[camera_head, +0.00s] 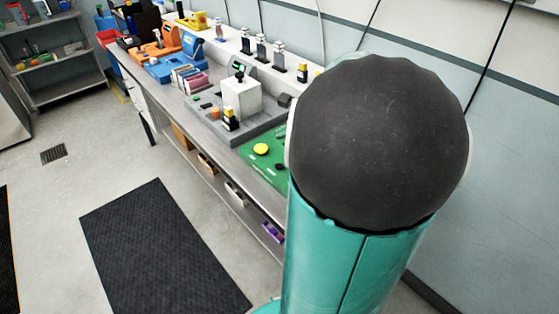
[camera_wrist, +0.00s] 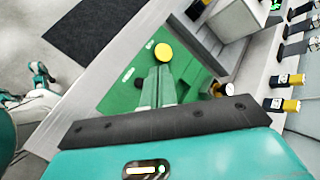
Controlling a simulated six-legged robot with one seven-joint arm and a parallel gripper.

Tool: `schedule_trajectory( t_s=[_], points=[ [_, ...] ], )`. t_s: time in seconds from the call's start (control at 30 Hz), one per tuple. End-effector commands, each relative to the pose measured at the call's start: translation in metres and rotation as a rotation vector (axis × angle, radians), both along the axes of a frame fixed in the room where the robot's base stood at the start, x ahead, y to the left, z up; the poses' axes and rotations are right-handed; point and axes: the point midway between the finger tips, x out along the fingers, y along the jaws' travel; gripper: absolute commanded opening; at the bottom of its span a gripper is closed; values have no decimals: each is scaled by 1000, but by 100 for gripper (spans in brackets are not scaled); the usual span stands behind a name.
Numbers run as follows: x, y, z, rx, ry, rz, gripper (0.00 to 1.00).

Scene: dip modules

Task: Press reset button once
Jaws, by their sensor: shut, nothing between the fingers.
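A round yellow button (camera_head: 261,150) sits on a green panel (camera_head: 252,161) on the long bench, partly hidden by my arm. No label is readable, so I cannot tell whether it is the reset button. In the wrist view the yellow button (camera_wrist: 163,52) lies just beyond the tips of my gripper (camera_wrist: 160,70). The fingers are together and empty, pointing toward the green panel (camera_wrist: 115,98). Whether they touch the button cannot be told. A dark round knob (camera_wrist: 139,83) shows left of the fingers. My gripper is hidden in the head view.
A grey station with a white box (camera_head: 240,97) stands beside the panel. Black-and-yellow bottles (camera_wrist: 276,105) stand near the wall side. Orange and blue modules (camera_head: 163,58) sit farther along the bench. Open floor with a black mat (camera_head: 160,250) lies in front.

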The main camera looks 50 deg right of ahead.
Motion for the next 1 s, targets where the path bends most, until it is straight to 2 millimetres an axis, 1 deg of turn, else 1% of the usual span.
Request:
schedule_trajectory(
  t_s=[0.43, 0.57, 0.67, 1.0],
  points=[
    [-3, 2, -1, 3, 0, -2, 0],
    [-3, 1, -6, 4, 0, -2, 0],
    [-2, 0, -15, 5, 2, -1, 0],
    [0, -2, -60, 6, 2, -2, 0]
  ],
)
